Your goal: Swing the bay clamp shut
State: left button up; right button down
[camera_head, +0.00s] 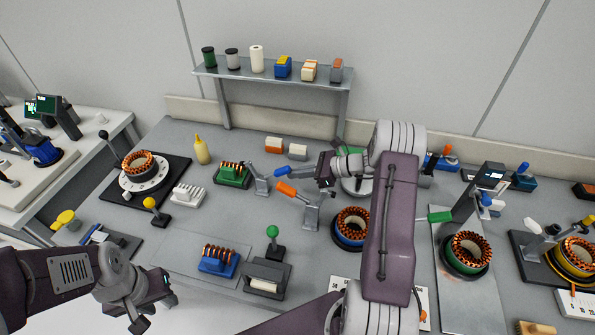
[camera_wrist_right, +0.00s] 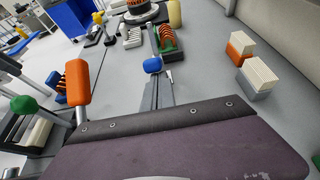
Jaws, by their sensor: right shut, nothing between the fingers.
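Two small grey clamp stands stand mid-table in the head view. One has an orange handle (camera_head: 286,188) on its stand (camera_head: 312,208). The other stand (camera_head: 260,183) lies to its left, beside a blue handle tip (camera_head: 279,170). I cannot tell which is the bay clamp. My right gripper (camera_head: 308,172) is shut and empty, reaching left above the orange handle. In the right wrist view, the blue tip (camera_wrist_right: 153,65) appears just past the fingers (camera_wrist_right: 160,92); contact is unclear. The orange handle (camera_wrist_right: 77,82) is left of them. My left gripper (camera_head: 140,318) hangs low at left, its opening unclear.
A green coil block (camera_head: 232,175), a white block (camera_head: 187,195) and a blue coil block (camera_head: 217,260) stand around. A green-knobbed post (camera_head: 272,235) and a copper-wound stator (camera_head: 352,226) are close below the clamps. A shelf (camera_head: 270,73) stands behind.

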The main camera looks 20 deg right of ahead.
aim_at(283, 167)
jog(key=a+r+g+h+p, duration=0.1)
jog(key=r+p, duration=0.1)
jog(key=p, duration=0.2)
jog(key=w+a+r+g+h+p, duration=0.1)
jog(key=r+h+p, duration=0.1)
jog(key=p, duration=0.2)
jog(key=w+a+r+g+h+p, duration=0.1)
jog(key=r+p, duration=0.1)
jog(key=p, duration=0.2)
jog(key=shift+w+a+g+h, duration=0.1)
jog(key=shift+g+h, duration=0.2)
jog(key=shift+h, duration=0.1)
jog(key=shift+w+a+p, duration=0.15)
jog(key=shift+a+p, duration=0.05)
jog(key=shift+p, duration=0.3)
jog(key=shift+w+a+r+p, duration=0.1)
jog(key=shift+w+a+p, duration=0.3)
jog(key=shift+a, duration=0.1)
jog(key=shift+w+a+r, duration=0.25)
jog(key=shift+w+a, duration=0.2)
jog(key=shift+a, duration=0.15)
jog(key=shift+w+r, duration=0.15)
jog(key=shift+r, duration=0.05)
